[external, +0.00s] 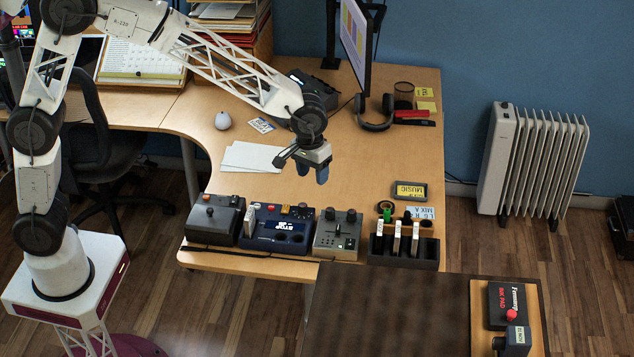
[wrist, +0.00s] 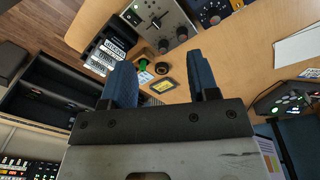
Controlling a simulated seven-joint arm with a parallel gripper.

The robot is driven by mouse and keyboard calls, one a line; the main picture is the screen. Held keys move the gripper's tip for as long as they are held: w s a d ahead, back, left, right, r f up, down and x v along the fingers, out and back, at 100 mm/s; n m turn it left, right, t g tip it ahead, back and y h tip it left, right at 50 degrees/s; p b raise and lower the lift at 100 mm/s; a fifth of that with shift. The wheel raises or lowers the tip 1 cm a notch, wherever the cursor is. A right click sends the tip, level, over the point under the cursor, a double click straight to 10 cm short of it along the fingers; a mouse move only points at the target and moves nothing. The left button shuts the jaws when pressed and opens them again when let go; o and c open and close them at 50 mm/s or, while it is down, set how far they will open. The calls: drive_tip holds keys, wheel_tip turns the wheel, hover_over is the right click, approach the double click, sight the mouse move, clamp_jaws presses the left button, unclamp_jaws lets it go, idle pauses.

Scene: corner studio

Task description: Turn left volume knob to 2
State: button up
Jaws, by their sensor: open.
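The grey mixer (external: 323,242) stands on the desk's front edge, with two dark knobs along its far side and a slider between. The left knob (external: 329,214) and right knob (external: 351,215) also show in the wrist view, left knob (wrist: 182,34) and right knob (wrist: 163,46). The dial marks are too small to read. My gripper (external: 314,174) is open and empty, pointing down above the desk, behind the mixer and apart from it. In the wrist view its blue fingers (wrist: 163,75) are spread, with the knobs beyond them.
A blue device (external: 284,238) stands left of the mixer, and a black slotted rack (external: 425,250) with white cartridges to its right. White paper (external: 252,157) lies left of my gripper.

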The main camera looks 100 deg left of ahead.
sight(352, 211)
drive_tip(key=w+a+f+n, duration=0.1)
drive_tip(key=w+a+f, duration=0.2)
drive_tip(key=f, duration=0.1)
drive_tip(key=w+a+f+n, duration=0.1)
drive_tip(key=w+a+f, duration=0.2)
drive_tip(key=a+f, duration=0.1)
drive_tip(key=w+a+f+n, duration=0.1)
drive_tip(key=w+a+f, duration=0.2)
drive_tip(key=a+f, duration=0.1)
drive_tip(key=shift+w+f+n+g, duration=0.15)
drive_tip(key=shift+f+n, duration=0.05)
drive_tip(key=shift+f, duration=0.25)
drive_tip(key=shift+w+f+n+g, duration=0.1)
drive_tip(key=shift+f+n+g, duration=0.1)
drive_tip(key=shift+f, duration=0.2)
drive_tip(key=shift+w+f, duration=0.1)
drive_tip(key=shift+f, duration=3.8)
drive_tip(key=c, duration=0.9)
